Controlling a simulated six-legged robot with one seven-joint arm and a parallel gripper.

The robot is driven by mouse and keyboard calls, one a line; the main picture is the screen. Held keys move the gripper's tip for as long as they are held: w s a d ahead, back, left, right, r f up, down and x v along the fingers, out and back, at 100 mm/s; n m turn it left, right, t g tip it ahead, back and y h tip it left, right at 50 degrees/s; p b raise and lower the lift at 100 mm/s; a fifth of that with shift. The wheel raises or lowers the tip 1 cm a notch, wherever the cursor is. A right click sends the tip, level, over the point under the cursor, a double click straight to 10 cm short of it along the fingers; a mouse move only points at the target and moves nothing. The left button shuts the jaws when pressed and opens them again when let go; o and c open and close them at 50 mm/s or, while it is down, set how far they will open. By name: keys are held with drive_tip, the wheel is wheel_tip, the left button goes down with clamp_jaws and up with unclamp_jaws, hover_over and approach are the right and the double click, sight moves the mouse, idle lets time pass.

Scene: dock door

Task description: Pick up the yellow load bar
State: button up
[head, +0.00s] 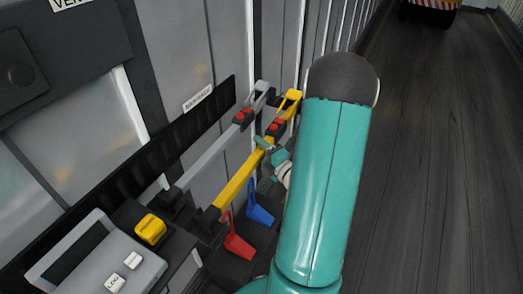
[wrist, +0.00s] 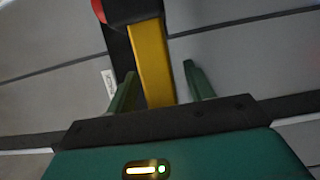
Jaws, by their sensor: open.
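The yellow load bar (head: 240,178) slants along the wall in the head view, with a black lower end and a red button near its upper end. In the wrist view the bar (wrist: 152,62) runs down between the two green fingers, nearer the left one, and its lower part is hidden behind the gripper body. My gripper (wrist: 161,88) is open, with a gap beside the bar. In the head view my gripper (head: 269,150) is at the bar's upper half, partly hidden by my arm. I cannot tell how deep the bar sits between the fingers.
A grey bar (head: 212,146) lies parallel, just left of the yellow one. A red wedge-like piece (head: 238,240) and a blue one (head: 259,207) hang below.

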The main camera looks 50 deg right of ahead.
drive_tip(key=shift+w+d, duration=0.1)
drive_tip(key=shift+w, duration=0.7)
clamp_jaws()
drive_tip(key=shift+r, duration=0.1)
